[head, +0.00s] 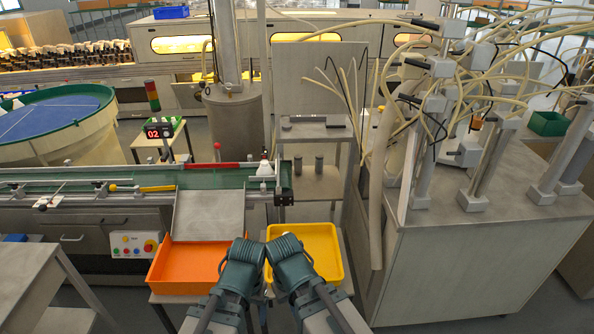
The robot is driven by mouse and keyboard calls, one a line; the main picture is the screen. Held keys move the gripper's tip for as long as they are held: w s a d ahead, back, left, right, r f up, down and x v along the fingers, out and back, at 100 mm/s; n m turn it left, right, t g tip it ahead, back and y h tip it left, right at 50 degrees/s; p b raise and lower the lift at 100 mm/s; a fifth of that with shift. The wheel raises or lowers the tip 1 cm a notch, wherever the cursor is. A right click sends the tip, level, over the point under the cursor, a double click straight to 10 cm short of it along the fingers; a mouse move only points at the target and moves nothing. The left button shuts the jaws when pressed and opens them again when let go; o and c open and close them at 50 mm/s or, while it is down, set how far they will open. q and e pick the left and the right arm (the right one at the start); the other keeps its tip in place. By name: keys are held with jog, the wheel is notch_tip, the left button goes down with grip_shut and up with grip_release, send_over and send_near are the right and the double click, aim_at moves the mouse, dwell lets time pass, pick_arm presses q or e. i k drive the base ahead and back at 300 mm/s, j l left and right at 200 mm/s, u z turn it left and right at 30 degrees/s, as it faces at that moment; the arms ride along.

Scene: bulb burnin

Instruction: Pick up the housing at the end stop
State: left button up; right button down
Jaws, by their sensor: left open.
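The housing (265,168) is a small pale, cone-like piece standing upright at the right end of the green conveyor belt (215,177), by the end stop. My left gripper (246,248) is open, in front of the conveyor over the orange tray's right side, well short of the housing. My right gripper (286,248) is close beside it, over the yellow tray; its fingers are hidden from this angle. Neither gripper touches the housing.
An orange tray (168,267) and a yellow tray (333,262) stand below the conveyor, with a metal chute (208,214) above the orange one. A grey cabinet (470,265) with posts and hoses blocks the right. A blue-topped round bowl (50,117) stands at left.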

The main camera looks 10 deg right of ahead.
aim_at(265, 169)
jog(key=i+l+z, duration=0.15)
jog(key=i+z, duration=0.85)
jog(key=z, duration=0.15)
